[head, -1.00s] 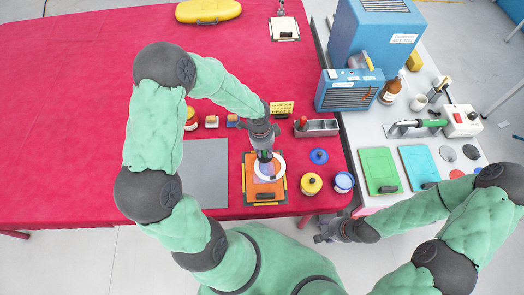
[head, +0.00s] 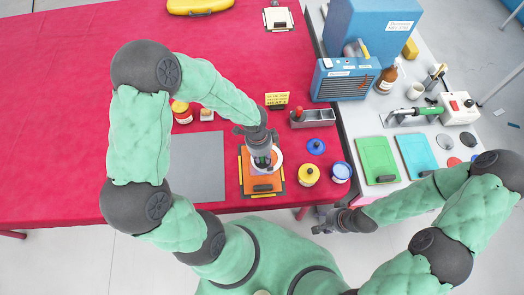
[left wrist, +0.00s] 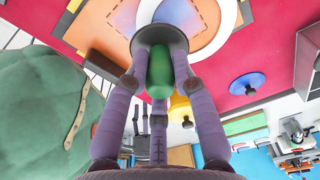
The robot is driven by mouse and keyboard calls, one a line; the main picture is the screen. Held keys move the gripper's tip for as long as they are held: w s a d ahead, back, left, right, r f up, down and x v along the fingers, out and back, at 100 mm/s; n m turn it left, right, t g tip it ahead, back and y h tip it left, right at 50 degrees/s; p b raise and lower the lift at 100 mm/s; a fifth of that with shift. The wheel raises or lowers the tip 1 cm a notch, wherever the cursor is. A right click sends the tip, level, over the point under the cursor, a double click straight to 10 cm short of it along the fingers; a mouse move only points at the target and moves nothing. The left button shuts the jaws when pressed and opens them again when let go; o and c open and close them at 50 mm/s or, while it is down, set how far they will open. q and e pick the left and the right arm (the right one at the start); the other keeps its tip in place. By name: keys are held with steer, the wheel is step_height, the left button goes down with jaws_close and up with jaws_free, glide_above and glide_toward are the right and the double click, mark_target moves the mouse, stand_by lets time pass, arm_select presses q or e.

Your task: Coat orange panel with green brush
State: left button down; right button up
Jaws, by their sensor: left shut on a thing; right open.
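The orange panel (head: 262,185) lies on the red table near its front edge, with a dark clip at its lower end and a white ring on it. My left gripper (head: 262,160) is over the ring and hides part of it. In the left wrist view its fingers are shut on the green brush (left wrist: 160,72), whose green handle shows between them. The brush's tip is hidden, so I cannot tell whether it touches the panel. The orange panel also shows in the left wrist view (left wrist: 108,28). My right gripper (head: 322,221) is open and empty, off the table's front edge.
A grey sheet (head: 195,170) lies left of the panel. Yellow (head: 309,175) and blue-lidded (head: 341,172) tins and a blue lid (head: 316,146) lie to its right. A metal tray (head: 313,118) and a yellow sign (head: 277,99) stand behind. Green (head: 378,158) and blue (head: 416,154) panels lie on the side table.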

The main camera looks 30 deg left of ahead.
arm_select(q)
steer(key=shift+s+d+f+b, duration=0.1)
steer(key=shift+s+d+b, duration=0.1)
steer(key=shift+s+d, duration=0.3)
steer(key=shift+s+d+b, duration=0.2)
steer(key=shift+s+d, duration=0.05)
steer(key=shift+s, duration=0.5)
steer(key=shift+s+d+f+b, duration=0.1)
steer(key=shift+s+d+b, duration=0.1)
steer(key=shift+s+d, duration=0.3)
steer(key=shift+w+d+r, duration=0.15)
steer(key=shift+w+d, duration=0.1)
steer(key=shift+d, duration=0.2)
steer(key=shift+w+a+r+p, duration=0.1)
steer(key=shift+w+a+p, duration=0.25)
steer(key=shift+w, duration=0.3)
steer(key=shift+w+a+p, duration=0.2)
steer(key=shift+w+a, duration=0.2)
steer(key=shift+w, duration=0.2)
steer(key=shift+w+a+p, duration=0.35)
steer(key=shift+w+a, duration=0.25)
steer(key=shift+w, duration=0.4)
steer(key=shift+w+a+p, duration=0.35)
steer(key=shift+w+a, duration=0.25)
steer(key=shift+w, duration=0.35)
steer(key=shift+w+a+p, duration=0.35)
steer(key=shift+w+a, duration=0.25)
steer(key=shift+w, duration=0.4)
steer(key=shift+r+p, duration=2.45)
steer(key=shift+r, duration=0.45)
